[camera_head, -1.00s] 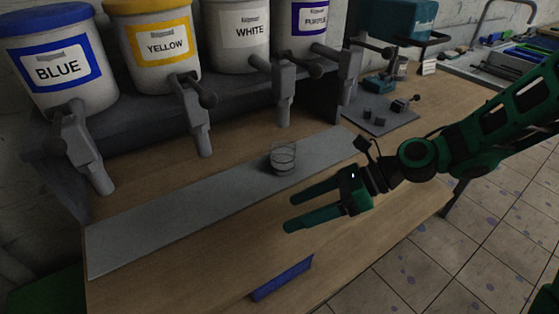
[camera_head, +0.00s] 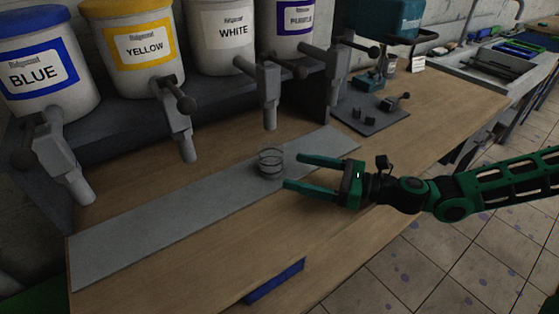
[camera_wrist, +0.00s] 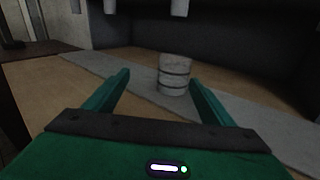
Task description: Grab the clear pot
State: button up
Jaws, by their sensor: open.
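The clear pot (camera_head: 271,162) is a small see-through cylinder with dark rings. It stands upright on the grey strip (camera_head: 170,213) on the wooden table. My green gripper (camera_head: 292,171) is open and empty, just to the right of the pot, with its fingers pointing left toward it. In the wrist view, the pot (camera_wrist: 174,75) stands ahead of my gripper (camera_wrist: 160,82), beyond the fingertips and between their lines, nearer the right finger. The fingers do not visibly enclose the pot.
Blue (camera_head: 45,70), yellow (camera_head: 133,45), white (camera_head: 222,38) and purple (camera_head: 295,28) labelled buckets stand on a dark shelf behind, with grey taps hanging down. A dark plate (camera_head: 370,115) with small blocks lies at the back right. A blue piece (camera_head: 275,280) is at the front edge.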

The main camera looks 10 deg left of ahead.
aim_at(260, 152)
jog(key=shift+w+d+t, duration=0.25)
jog(key=shift+w+t, duration=0.05)
jog(key=shift+w, duration=0.25)
jog(key=shift+w+d+t, duration=0.25)
jog(key=shift+w+t, duration=0.05)
jog(key=shift+w, duration=0.2)
jog(key=shift+w+a, duration=0.2)
jog(key=shift+a, duration=0.05)
jog(key=a, duration=0.3)
jog(key=w+a, duration=0.1)
jog(key=a, duration=0.6)
jog(key=shift+w+r, duration=0.15)
jog(key=shift+w, duration=0.2)
jog(key=c, duration=1.2)
jog(key=shift+c, duration=0.6)
jog(key=shift+r, duration=0.15)
